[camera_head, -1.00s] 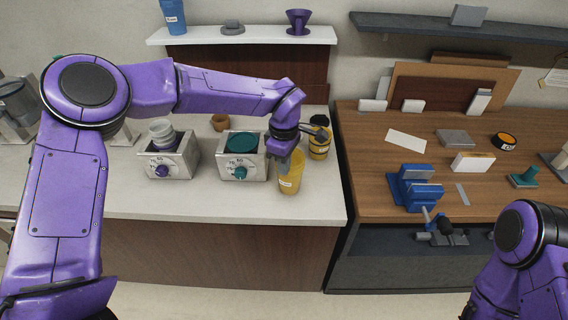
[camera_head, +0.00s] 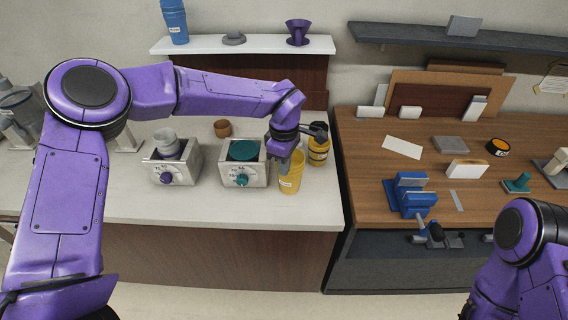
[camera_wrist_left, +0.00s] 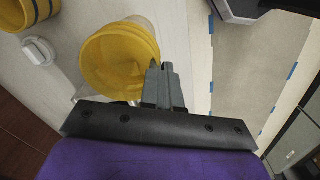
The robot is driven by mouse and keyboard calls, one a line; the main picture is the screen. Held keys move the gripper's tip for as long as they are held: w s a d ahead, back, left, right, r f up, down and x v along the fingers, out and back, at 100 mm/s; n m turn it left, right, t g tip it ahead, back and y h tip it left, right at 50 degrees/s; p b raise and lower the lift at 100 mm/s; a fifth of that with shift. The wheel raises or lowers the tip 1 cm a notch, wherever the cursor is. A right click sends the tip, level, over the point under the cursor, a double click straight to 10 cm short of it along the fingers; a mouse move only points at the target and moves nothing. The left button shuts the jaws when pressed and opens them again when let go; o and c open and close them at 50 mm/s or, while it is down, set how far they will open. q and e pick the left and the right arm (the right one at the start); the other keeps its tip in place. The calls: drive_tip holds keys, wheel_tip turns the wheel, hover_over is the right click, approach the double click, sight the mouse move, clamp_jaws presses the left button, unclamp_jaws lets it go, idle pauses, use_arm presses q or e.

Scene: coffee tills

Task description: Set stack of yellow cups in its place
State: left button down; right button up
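The stack of yellow cups (camera_head: 291,176), with a pale label, is upright at the front right of the pale counter. I cannot tell whether its base touches the counter. In the left wrist view its open round mouth (camera_wrist_left: 112,62) is beside the fingers. My left gripper (camera_head: 285,160) comes down at its upper left side; in the wrist view its fingers (camera_wrist_left: 163,85) are close together at the cup rim and look shut on the wall. My right arm is at the lower right, its gripper out of view.
Two metal boxes with dials, one purple-knobbed (camera_head: 175,163), one teal-topped (camera_head: 243,163), stand left of the cups. A banded yellow jar (camera_head: 318,152) stands close behind. Blue marks border a beige strip (camera_wrist_left: 245,70) in the wrist view. A wooden desk (camera_head: 370,165) is right.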

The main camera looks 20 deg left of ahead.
use_arm(q)
drive_tip(key=shift+r, duration=0.1)
idle(0.4)
wheel_tip(320, 180, up, 3)
drive_tip(key=p, duration=0.3)
drive_tip(key=shift+r+p, duration=0.2)
drive_tip(key=shift+p, duration=0.1)
drive_tip(key=shift+r, duration=2.55)
